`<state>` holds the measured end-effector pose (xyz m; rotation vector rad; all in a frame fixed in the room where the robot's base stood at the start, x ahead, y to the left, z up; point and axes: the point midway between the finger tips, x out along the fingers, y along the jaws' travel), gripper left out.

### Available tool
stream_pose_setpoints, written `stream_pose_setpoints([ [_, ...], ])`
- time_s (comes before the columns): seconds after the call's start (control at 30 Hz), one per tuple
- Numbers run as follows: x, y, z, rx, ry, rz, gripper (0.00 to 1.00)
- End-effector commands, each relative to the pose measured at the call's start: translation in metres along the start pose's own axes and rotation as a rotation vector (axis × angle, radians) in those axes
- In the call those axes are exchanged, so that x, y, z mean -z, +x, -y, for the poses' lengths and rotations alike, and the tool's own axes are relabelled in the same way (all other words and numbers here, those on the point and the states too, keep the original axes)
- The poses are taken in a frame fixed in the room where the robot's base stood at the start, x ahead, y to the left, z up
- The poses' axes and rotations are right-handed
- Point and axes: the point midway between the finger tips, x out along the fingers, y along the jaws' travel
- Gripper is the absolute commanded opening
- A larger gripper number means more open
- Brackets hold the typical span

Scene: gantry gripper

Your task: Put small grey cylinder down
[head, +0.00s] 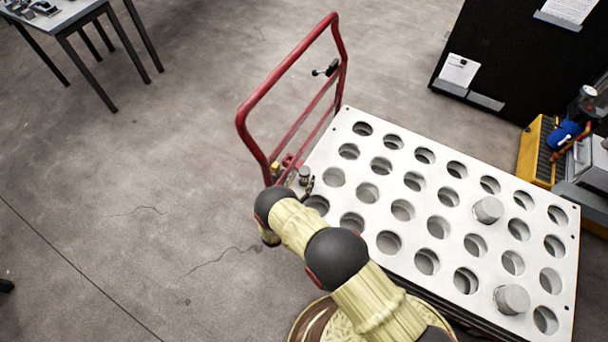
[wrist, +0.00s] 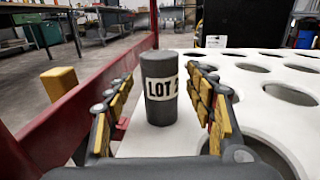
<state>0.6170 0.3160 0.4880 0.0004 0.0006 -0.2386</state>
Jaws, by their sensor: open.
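The small grey cylinder (wrist: 159,110) stands upright on the white perforated top (head: 480,160) of a cart, with a label reading "LOT 2", its last part cut off by a finger. In the head view the cylinder (head: 304,173) is at the left edge of the top, beside the red handle. My gripper (wrist: 162,82) is open, with one yellow-padded finger on each side of the cylinder. A gap shows between the cylinder and each finger. Its base rests on a solid patch, not visibly in a hole. In the head view my arm partly hides the gripper.
The red cart handle (head: 290,75) rises close to the left of my gripper. Two larger grey cylinders, one here (head: 488,209) and one nearer (head: 511,299), sit in holes at the right. A yellow block (wrist: 59,83) stands beyond the red rail. Other holes look empty.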

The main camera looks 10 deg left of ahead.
Motion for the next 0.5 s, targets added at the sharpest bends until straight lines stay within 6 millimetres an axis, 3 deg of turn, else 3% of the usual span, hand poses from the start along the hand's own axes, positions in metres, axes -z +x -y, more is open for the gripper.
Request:
stream_pose_setpoints([
  [0.3,-0.002,-0.067,-0.001,-0.004,-0.002,0.000,0.55],
  [0.5,-0.001,-0.091,0.000,-0.001,-0.002,-0.001,0.55],
])
